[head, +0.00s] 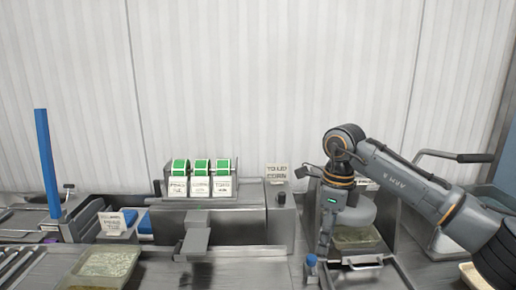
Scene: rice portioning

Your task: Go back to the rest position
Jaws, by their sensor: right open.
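My right arm comes in from the right, and its gripper (322,252) hangs down in front of a metal machine at centre right. The gripper is open, and I see nothing held in it. Its fingertips are small and partly hard to make out against the grey metal. A tray with greenish contents (357,238) sits just right of the gripper, partly behind my arm. My left gripper is not in view.
A label machine with green rolls (200,165) stands at the centre. A tray of pale grains (105,264) lies at the lower left, near a roller conveyor (15,262). A blue post (47,165) rises at the left. A corrugated wall closes the back.

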